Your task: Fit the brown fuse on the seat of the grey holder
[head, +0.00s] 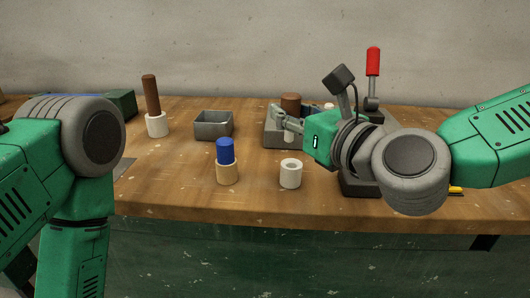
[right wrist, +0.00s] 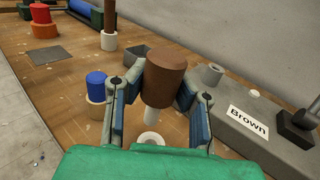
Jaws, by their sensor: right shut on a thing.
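The brown fuse (right wrist: 166,72) is a thick brown cylinder with a narrower white lower end. My right gripper (right wrist: 163,88) is shut on it, with one blue-padded finger on each side, and holds it upright. In the head view the brown fuse (head: 291,102) shows above my right gripper (head: 289,124). The grey holder (right wrist: 235,108) is a long block with a "Brown" label, to the right of the fuse in the wrist view. A short pale round seat (right wrist: 210,73) stands on it, apart from the fuse. My right arm hides much of the holder in the head view. My left gripper is out of view.
A white ring (head: 290,174) stands in front. A blue cylinder (head: 225,151) in a tan ring, an open grey tray (head: 213,126) and a tall brown rod (head: 151,94) in a white ring stand to the left. A red-handled lever (head: 373,62) rises behind my right arm.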

